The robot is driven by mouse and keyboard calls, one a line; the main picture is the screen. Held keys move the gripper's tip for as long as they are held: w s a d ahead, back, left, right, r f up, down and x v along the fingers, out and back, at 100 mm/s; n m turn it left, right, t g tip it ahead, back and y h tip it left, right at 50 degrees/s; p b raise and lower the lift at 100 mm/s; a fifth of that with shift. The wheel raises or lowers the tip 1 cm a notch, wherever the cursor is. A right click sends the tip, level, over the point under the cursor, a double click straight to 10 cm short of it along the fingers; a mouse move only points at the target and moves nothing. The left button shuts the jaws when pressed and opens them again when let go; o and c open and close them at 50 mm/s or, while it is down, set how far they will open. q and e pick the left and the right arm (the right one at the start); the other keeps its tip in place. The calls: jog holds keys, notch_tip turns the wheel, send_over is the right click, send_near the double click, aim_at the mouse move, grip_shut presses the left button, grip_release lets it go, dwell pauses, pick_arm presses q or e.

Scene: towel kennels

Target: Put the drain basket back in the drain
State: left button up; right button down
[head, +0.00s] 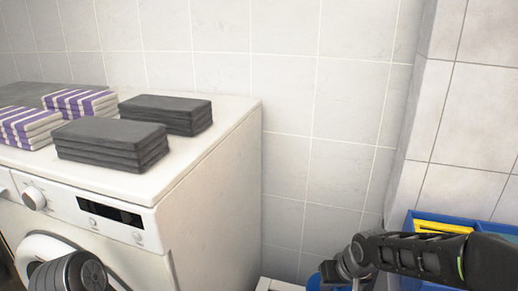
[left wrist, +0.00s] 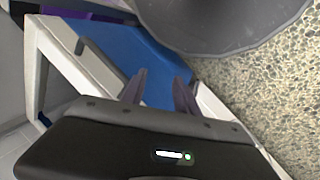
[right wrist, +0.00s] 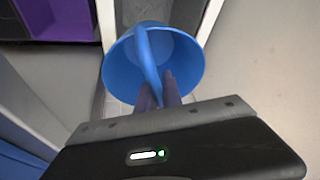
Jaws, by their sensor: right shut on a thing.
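The blue drain basket (right wrist: 190,72) hangs from my right gripper (right wrist: 159,92), whose fingers are shut on its arched handle in the right wrist view. The basket looks round and open at the top, and its inside looks empty. In the head view, only a bit of the basket (head: 314,282) shows at the bottom edge, by the right gripper. My left gripper (left wrist: 160,92) has its fingers apart with nothing between them in the left wrist view. I cannot make out the drain in any view.
A white washing machine (head: 215,170) stands at the left, with folded grey towels (head: 110,146) and purple-striped towels (head: 80,103) on top. A blue crate (head: 398,231) with something yellow is at the right, near my right arm. A large grey round thing fills the left wrist view's top.

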jog(key=shift+s+d+r, duration=0.3)
jog(key=shift+d+r, duration=0.45)
jog(key=shift+r, duration=0.1)
